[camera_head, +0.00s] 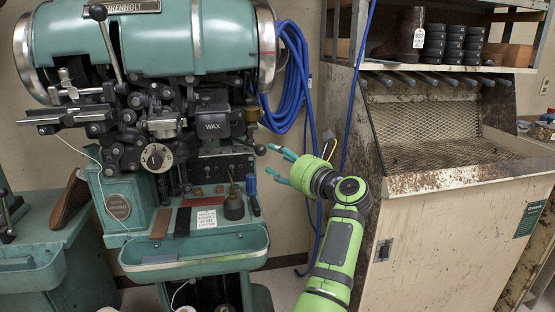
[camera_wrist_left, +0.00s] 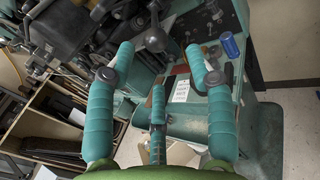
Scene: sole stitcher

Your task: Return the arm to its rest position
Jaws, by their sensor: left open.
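My left gripper (camera_head: 270,160) has teal fingers on a green arm (camera_head: 338,250) that rises from the bottom of the head view. It is open and empty, to the right of the green sole stitching machine (camera_head: 150,45), its fingers pointing left near the machine's black ball-ended lever (camera_head: 260,150). In the left wrist view the open fingers (camera_wrist_left: 160,65) spread apart with nothing between them, with the machine behind them. I cannot tell from these frames whether a fingertip touches the lever. My right gripper is not in view.
The machine's tray (camera_head: 200,252) and a small shelf with a white card (camera_head: 207,219) are below left of the gripper. A dirty cream cabinet (camera_head: 440,245) stands close to the arm's right. Blue hose (camera_head: 292,85) hangs on the wall behind.

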